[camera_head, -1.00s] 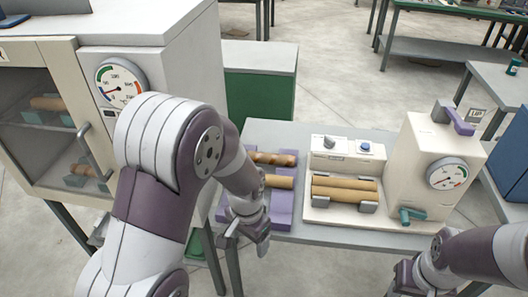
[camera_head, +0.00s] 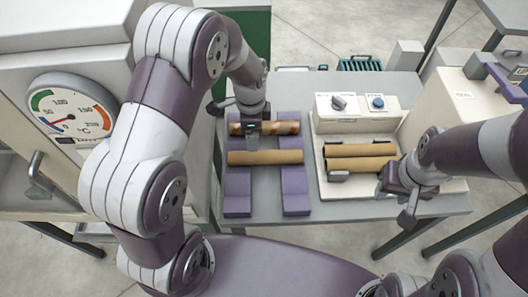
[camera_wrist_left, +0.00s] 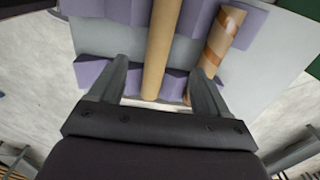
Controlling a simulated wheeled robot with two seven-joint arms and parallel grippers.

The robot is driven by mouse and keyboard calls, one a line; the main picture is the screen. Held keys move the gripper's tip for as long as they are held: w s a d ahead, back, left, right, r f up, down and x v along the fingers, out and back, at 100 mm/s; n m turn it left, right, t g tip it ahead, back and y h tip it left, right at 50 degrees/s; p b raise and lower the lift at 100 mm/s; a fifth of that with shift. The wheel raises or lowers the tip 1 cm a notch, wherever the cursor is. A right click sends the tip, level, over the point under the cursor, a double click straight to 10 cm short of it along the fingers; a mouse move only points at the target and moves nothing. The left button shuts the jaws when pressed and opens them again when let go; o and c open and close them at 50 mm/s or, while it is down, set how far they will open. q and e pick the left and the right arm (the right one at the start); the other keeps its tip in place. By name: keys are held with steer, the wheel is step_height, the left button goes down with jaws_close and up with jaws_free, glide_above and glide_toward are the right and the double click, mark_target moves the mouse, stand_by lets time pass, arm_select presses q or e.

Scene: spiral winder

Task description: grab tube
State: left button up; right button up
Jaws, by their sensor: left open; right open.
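Two tubes lie across a purple two-rail rack (camera_head: 237,205). The back one is a brown tube with darker spiral stripes (camera_head: 287,128); the front one is a plain tan tube (camera_head: 265,157). My left gripper (camera_head: 262,132) is above the rack, over the striped tube, and hides part of it. In the left wrist view the left gripper (camera_wrist_left: 160,68) is open, and the plain tube (camera_wrist_left: 160,45) runs between its fingers. The striped tube (camera_wrist_left: 222,42) lies to the right there. Contact cannot be told. My right gripper (camera_head: 405,205) is open and empty by the winder's front right.
The spiral winder (camera_head: 340,188) stands right of the rack, with two tan rollers (camera_head: 352,150), a knob and a blue button. A cabinet with a dial gauge (camera_head: 70,115) is on the left. The grey tabletop (camera_head: 262,210) is clear between the rack rails.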

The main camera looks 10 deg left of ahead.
mark_target(255, 154)
arm_select(q)
steer(key=f+p, duration=0.1)
steer(key=f, duration=0.5)
steer(key=f+p, duration=0.1)
steer(key=f, duration=0.5)
steer(key=shift+w+d+f, duration=0.1)
steer(key=shift+d+f, duration=0.1)
steer(key=shift+f, duration=0.05)
steer(key=shift+w+f, duration=0.1)
steer(key=shift+f, duration=0.05)
steer(key=c, duration=1.1)
